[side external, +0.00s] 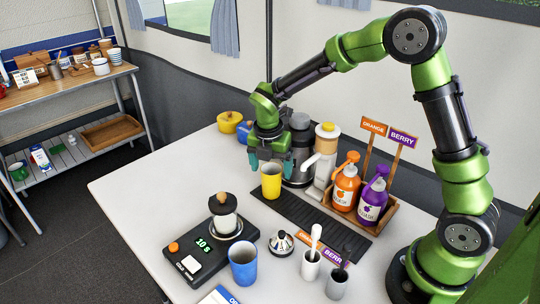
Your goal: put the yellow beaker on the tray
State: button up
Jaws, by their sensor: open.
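The yellow beaker (271,183) is upright at the upper-left end of the black slatted tray (318,222). Its base overlaps that end of the tray in the side external view; I cannot tell whether it rests fully on the tray. My gripper (271,167) is open, directly above the beaker, with its fingers pointing down near either side of the rim. Whether a finger touches the beaker is too small to tell.
Behind the tray stand a dark grinder (300,150), a white dispenser (325,155) and a wooden rack with orange (346,185) and purple (372,203) bottles. In front are a scale (205,250), a blue cup (243,262) and utensil cups (311,264). The table's left side is clear.

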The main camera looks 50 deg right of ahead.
notch_tip(320, 180, up, 12)
jog(key=a, duration=0.2)
jog(key=s+r+m+t+y, duration=0.1)
jog(key=s+r+m+t, duration=0.1)
jog(key=s+m, duration=0.8)
jog(key=s+r+m+t+y, duration=0.2)
jog(key=s+m+t, duration=0.2)
jog(key=s+m, duration=0.5)
jog(key=m, duration=0.7)
jog(key=shift+s+r+m+t+y, duration=0.25)
jog(key=shift+s+m+t+y, duration=0.05)
jog(key=shift+s+m, duration=0.1)
